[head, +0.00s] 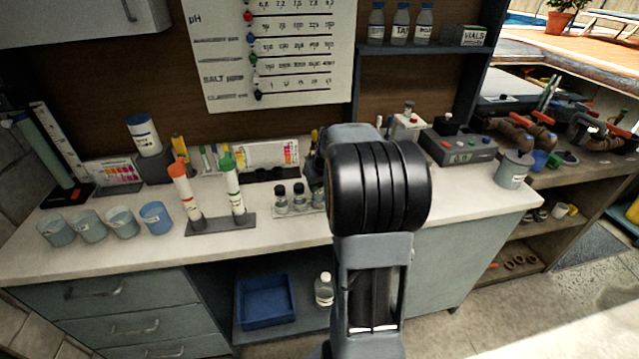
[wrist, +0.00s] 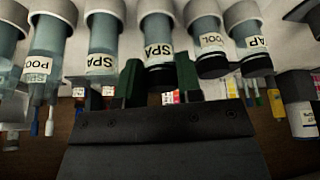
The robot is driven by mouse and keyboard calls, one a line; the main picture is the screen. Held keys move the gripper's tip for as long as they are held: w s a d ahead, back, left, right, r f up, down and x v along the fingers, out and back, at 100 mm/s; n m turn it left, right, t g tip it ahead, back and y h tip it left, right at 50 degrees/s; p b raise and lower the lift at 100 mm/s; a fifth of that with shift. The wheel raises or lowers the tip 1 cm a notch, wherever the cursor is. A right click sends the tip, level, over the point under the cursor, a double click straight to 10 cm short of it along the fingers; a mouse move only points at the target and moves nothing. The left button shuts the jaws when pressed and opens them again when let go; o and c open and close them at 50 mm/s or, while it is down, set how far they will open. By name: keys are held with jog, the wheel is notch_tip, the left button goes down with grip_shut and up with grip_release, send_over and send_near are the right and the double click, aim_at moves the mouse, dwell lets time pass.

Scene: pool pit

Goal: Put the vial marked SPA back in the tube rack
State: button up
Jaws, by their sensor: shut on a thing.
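In the wrist view my gripper (wrist: 159,82) has its two dark green fingers either side of a black-capped vial marked SPA (wrist: 158,50), and is shut on it. Other labelled tubes flank it: one marked SPA (wrist: 101,62) to the left, one marked POOL (wrist: 211,41) and one that seems marked TAP (wrist: 255,44) to the right. In the head view, black-capped vials (head: 281,198) stand in a pale low rack (head: 312,213) on the counter. My arm hides the gripper and part of the rack there. Whether the held vial is seated or lifted is unclear.
A dark stand with an orange-capped tube (head: 184,190) and a green-capped tube (head: 232,186) is left of the rack. Several labelled cups (head: 122,222) stand farther left. A grey device (head: 459,147) is at right. The front counter between is clear.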

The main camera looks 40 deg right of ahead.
jog(key=shift+f+b, duration=0.6)
jog(key=shift+f, duration=0.1)
dwell(0.4)
jog(key=o, duration=1)
jog(key=shift+o, duration=0.2)
jog(key=shift+r, duration=0.15)
jog(key=shift+r+p, duration=2.45)
jog(key=shift+r, duration=1)
